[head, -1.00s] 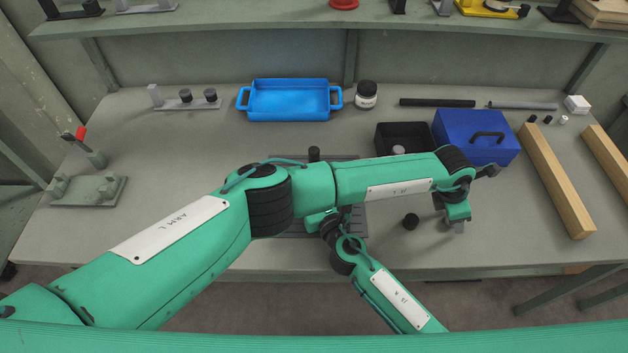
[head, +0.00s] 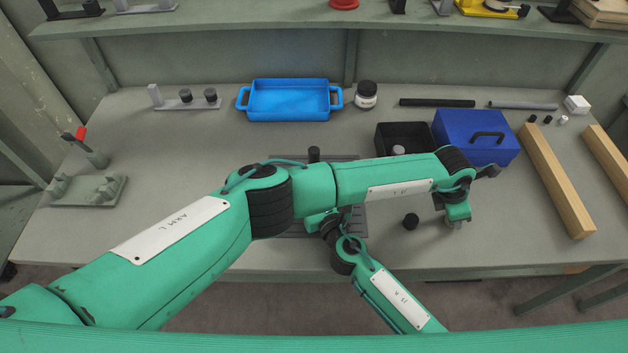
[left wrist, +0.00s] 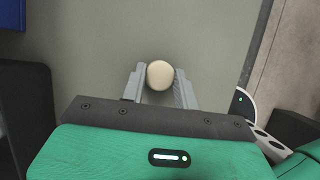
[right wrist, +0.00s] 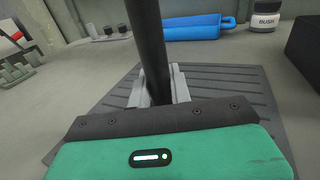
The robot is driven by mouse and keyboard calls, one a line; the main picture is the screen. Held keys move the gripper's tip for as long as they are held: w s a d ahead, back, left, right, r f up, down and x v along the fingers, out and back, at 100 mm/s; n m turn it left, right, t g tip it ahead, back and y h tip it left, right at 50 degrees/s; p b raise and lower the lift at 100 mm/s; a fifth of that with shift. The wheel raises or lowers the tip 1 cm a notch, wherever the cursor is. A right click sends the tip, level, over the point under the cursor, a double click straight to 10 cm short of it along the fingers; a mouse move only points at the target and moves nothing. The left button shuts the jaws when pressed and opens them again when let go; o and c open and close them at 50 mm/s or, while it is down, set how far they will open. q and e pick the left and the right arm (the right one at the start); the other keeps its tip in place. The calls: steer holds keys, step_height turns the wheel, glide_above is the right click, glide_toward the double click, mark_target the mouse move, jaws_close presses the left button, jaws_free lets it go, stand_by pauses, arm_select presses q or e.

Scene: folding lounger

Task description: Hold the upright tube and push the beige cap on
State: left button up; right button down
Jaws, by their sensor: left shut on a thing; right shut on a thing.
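The beige cap (left wrist: 160,76) shows in the left wrist view between the fingers of my left gripper (left wrist: 159,72), which is shut on it. In the head view my left gripper (head: 454,222) is low over the right part of the bench, its fingers mostly hidden. The dark upright tube (right wrist: 151,45) stands in my right gripper (right wrist: 158,88), which is shut around it above a ribbed mat. In the head view only the tube's top (head: 314,153) shows behind my left arm. My right gripper is largely hidden there. Cap and tube are well apart.
The ribbed dark mat (right wrist: 215,82) lies under the tube. A loose black cap (head: 411,221) lies near my left gripper. A black bin (head: 385,137), blue toolbox (head: 465,128), blue tray (head: 290,101) and wooden beam (head: 556,180) stand around.

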arm_select(q)
steer(key=shift+r, duration=2.45)
steer(key=shift+w+a+r, duration=0.1)
steer(key=shift+w+a, duration=0.1)
steer(key=shift+a, duration=0.1)
steer(key=w+a+r+m, duration=0.1)
steer(key=w+a+r, duration=0.1)
steer(key=a+r, duration=0.5)
steer(key=w+a+r+m+g, duration=0.1)
steer(key=a+r, duration=0.6)
steer(key=a, duration=0.8)
steer(key=w+a+r+m, duration=0.2)
steer(key=a+r, duration=0.5)
steer(key=a, duration=0.5)
steer(key=shift+w+r+m+g, duration=0.15)
steer(key=shift+w+m+g, duration=0.25)
steer(key=shift+w, duration=0.25)
